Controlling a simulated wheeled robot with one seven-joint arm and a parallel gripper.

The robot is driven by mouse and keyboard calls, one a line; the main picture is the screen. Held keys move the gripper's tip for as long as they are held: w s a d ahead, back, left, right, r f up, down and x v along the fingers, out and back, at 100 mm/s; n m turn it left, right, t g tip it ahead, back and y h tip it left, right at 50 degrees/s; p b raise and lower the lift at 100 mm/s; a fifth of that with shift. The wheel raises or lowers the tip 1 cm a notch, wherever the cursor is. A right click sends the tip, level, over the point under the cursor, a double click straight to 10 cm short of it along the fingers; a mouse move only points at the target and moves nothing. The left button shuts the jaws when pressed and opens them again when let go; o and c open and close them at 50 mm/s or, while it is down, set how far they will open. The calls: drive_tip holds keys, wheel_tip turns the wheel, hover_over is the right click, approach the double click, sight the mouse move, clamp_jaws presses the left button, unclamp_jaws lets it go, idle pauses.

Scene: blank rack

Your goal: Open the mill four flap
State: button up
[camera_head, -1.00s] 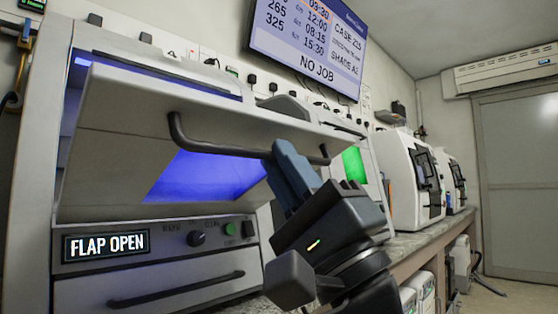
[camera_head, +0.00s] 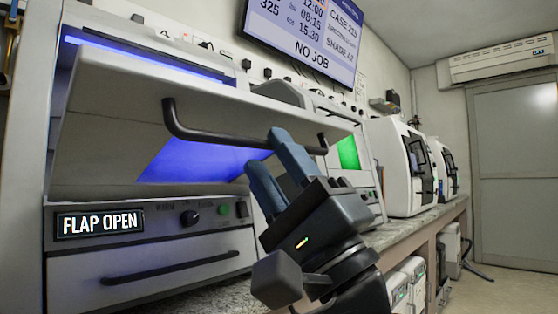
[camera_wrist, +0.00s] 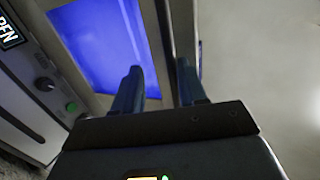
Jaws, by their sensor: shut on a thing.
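The mill flap (camera_head: 105,125) is a pale grey panel, swung up and outward at the left in the head view. A blue-lit opening (camera_head: 195,163) shows beneath it. The mill's display (camera_head: 100,223) reads "FLAP OPEN". A dark bar handle (camera_head: 215,138) runs across the flap. My gripper (camera_head: 267,150) is at the right part of this handle, its blue fingers shut on it; the exact contact is partly hidden by the fingers. In the wrist view the fingers (camera_wrist: 160,68) stand either side of a dark bar (camera_wrist: 165,35), with the blue-lit opening to the left.
A drawer with a dark handle (camera_head: 170,268) is below the panel with a knob (camera_head: 190,217) and green button. A neighbouring mill with a green window (camera_head: 348,152) is just right of my gripper. White machines (camera_head: 398,165) stand farther along the worktop. The floor at right is clear.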

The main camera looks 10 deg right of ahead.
drive_tip(key=shift+d, duration=0.15)
idle(0.5)
drive_tip(key=b+v, duration=0.2)
drive_tip(key=v, duration=0.5)
drive_tip(key=shift+s+f, duration=0.25)
drive_tip(key=shift+f, duration=0.05)
drive_tip(key=shift+d, duration=0.1)
